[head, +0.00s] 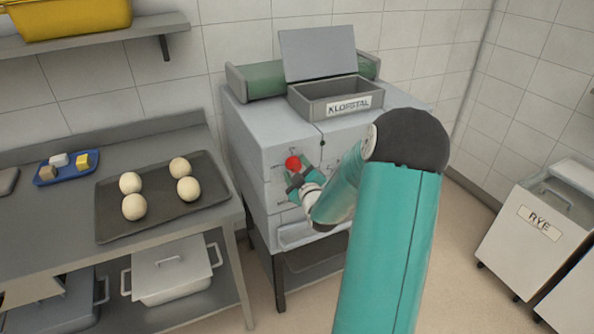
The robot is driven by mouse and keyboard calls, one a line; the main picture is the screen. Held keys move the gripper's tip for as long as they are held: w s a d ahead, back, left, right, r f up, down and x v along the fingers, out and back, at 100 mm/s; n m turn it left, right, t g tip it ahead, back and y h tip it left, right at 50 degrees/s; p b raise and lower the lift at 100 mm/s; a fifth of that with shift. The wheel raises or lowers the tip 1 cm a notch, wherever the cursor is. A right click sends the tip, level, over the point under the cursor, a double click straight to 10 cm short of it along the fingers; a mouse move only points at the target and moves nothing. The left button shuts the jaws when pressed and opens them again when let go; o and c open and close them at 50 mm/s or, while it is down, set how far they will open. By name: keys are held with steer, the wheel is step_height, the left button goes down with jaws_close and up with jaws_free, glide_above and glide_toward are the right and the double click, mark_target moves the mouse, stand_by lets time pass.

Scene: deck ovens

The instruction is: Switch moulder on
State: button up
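The moulder (262,125) is a light grey machine labelled KLOFSTAL, with an open hopper (330,105) on top and a green belt or roller behind it. A round red knob or button (292,162) is on its front panel. My gripper (294,181) is at the front panel, just below the red knob in the picture. I cannot tell whether it touches the knob or the panel. My wrist and arm hide the right part of the front panel, and the finger gap is too small to judge.
A steel bench at left carries a dark tray (108,228) with several dough balls and a small blue tray (43,182). A lidded container (168,272) stands on the shelf beneath. A RYE bin (530,240) stands at right. Floor between moulder and bin is clear.

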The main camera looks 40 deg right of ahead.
steer(key=c, duration=0.8)
steer(key=shift+m, duration=0.4)
steer(key=m, duration=0.3)
steer(key=shift+r+m, duration=0.15)
steer(key=shift+m, duration=0.15)
steer(key=m, duration=0.4)
steer(key=shift+d+g+y, duration=0.1)
steer(key=shift+g+y, duration=0.2)
steer(key=m, duration=0.4)
steer(key=shift+s+y, duration=0.1)
steer(key=shift+y, duration=0.3)
steer(key=m, duration=0.4)
steer(key=shift+d, duration=0.1)
steer(key=shift+m+y, duration=0.3)
steer(key=shift+y, duration=0.1)
